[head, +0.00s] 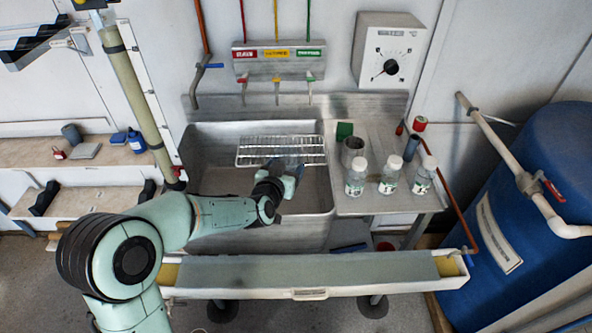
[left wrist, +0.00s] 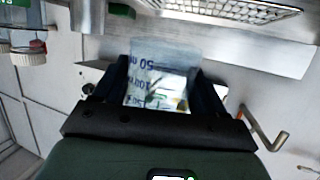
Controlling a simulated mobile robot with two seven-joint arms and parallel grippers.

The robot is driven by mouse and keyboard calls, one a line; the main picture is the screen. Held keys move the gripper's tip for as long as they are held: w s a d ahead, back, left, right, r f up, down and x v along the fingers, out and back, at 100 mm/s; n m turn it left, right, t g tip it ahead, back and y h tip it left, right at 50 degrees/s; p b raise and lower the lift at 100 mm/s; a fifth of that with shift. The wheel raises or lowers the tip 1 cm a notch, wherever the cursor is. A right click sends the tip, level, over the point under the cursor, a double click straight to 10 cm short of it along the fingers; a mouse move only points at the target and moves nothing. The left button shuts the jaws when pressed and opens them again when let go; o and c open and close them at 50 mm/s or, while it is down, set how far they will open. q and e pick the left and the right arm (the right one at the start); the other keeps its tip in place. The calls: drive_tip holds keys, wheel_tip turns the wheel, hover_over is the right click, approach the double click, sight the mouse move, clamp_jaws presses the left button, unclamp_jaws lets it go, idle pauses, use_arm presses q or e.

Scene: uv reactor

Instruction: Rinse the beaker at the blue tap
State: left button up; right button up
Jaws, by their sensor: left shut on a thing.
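The beaker (left wrist: 160,62) is clear, with blue printed markings, and sits between the dark fingers of my left gripper (left wrist: 165,90) in the left wrist view. In the head view my left gripper (head: 284,178) is over the right half of the steel sink (head: 215,182), shut on the beaker, which shows only faintly by the wire rack. The blue tap (head: 211,66) has a blue lever on a brown wall pipe, with its spout at the sink's back left, away from the gripper. I cannot tell whether water runs. My right gripper is not in view.
A wire rack (head: 262,150) lies across the back of the sink. Several capped bottles (head: 388,176) and a metal cup (head: 352,148) stand on the right drainboard. Three labelled outlets (head: 277,82) hang above the sink. The sink's left half is clear.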

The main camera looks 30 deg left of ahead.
use_arm(q)
drive_tip(key=s+a+r+n+g+y+b, duration=0.1)
drive_tip(key=s+a+r+n+y+b, duration=0.1)
drive_tip(key=s+a+n+y+b, duration=0.45)
drive_tip(key=s+a+r+n+g+y+b, duration=0.1)
drive_tip(key=s+a+n+y+b, duration=0.15)
drive_tip(key=a+y, duration=0.55)
drive_tip(key=w+a+f+h+p, duration=0.1)
drive_tip(key=w+a, duration=0.3)
drive_tip(key=a, duration=0.2)
drive_tip(key=w+a+f+m+h, duration=0.1)
drive_tip(key=w+a, duration=0.3)
drive_tip(key=a, duration=0.3)
drive_tip(key=shift+w+f+p, duration=0.15)
drive_tip(key=shift+f+p, duration=0.05)
drive_tip(key=shift+p, duration=0.15)
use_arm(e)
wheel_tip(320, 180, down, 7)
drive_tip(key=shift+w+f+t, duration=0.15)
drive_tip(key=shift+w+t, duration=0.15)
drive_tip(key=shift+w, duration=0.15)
use_arm(q)
drive_tip(key=shift+a+h, duration=0.1)
drive_tip(key=shift+h, duration=0.15)
